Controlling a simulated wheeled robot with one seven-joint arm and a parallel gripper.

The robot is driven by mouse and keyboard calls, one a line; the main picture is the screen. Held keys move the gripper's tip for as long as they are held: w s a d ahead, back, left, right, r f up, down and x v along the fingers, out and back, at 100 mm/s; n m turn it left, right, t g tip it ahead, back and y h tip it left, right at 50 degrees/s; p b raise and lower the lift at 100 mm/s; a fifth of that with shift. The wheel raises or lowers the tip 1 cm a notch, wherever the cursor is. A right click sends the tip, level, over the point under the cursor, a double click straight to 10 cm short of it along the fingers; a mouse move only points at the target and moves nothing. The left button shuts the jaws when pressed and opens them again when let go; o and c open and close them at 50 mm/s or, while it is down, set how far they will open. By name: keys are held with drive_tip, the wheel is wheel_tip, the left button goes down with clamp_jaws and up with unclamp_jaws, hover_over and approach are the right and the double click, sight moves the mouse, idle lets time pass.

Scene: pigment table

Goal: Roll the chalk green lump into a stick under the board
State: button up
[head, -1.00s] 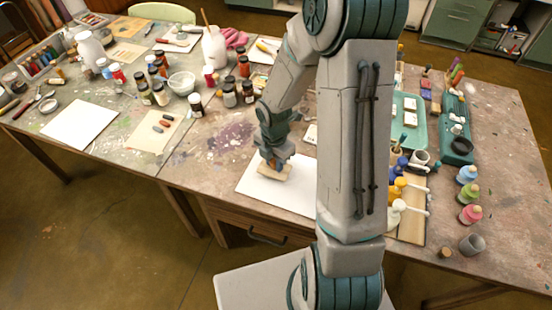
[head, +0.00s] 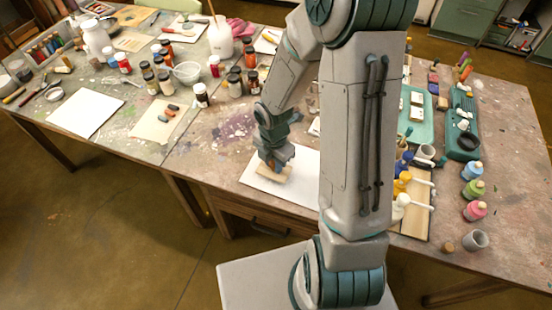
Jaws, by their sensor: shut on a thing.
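My gripper (head: 275,164) points down and is shut on a small light wooden board (head: 272,174), low over the white sheet (head: 262,189). The board lies flat, at or just above the sheet's surface; I cannot tell whether it touches anything beneath. No chalk green lump shows; whatever is under the board is hidden. My arm covers the right part of the sheet.
Paint jars (head: 202,94) and a white bowl (head: 187,73) stand behind and left. A cream sheet with small coloured sticks (head: 166,117) lies left. A teal tray (head: 414,125), bottles (head: 475,211) and a grey cup (head: 475,240) stand right. The table front left is clear.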

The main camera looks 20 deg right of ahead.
drive_tip(key=shift+w+d+r+p, duration=0.1)
drive_tip(key=shift+w+d+p, duration=0.2)
drive_tip(key=shift+p, duration=0.15)
drive_tip(key=shift+w+d+p, duration=0.95)
drive_tip(key=shift+w+d, duration=0.45)
drive_tip(key=shift+w, duration=0.3)
drive_tip(key=shift+s+a, duration=0.95)
drive_tip(key=shift+s, duration=0.15)
wheel_tip(320, 180, up, 8)
drive_tip(key=p, duration=0.7)
drive_tip(key=shift+f, duration=0.25)
wheel_tip(320, 180, down, 7)
drive_tip(key=b, duration=0.5)
drive_tip(key=shift+r, duration=0.15)
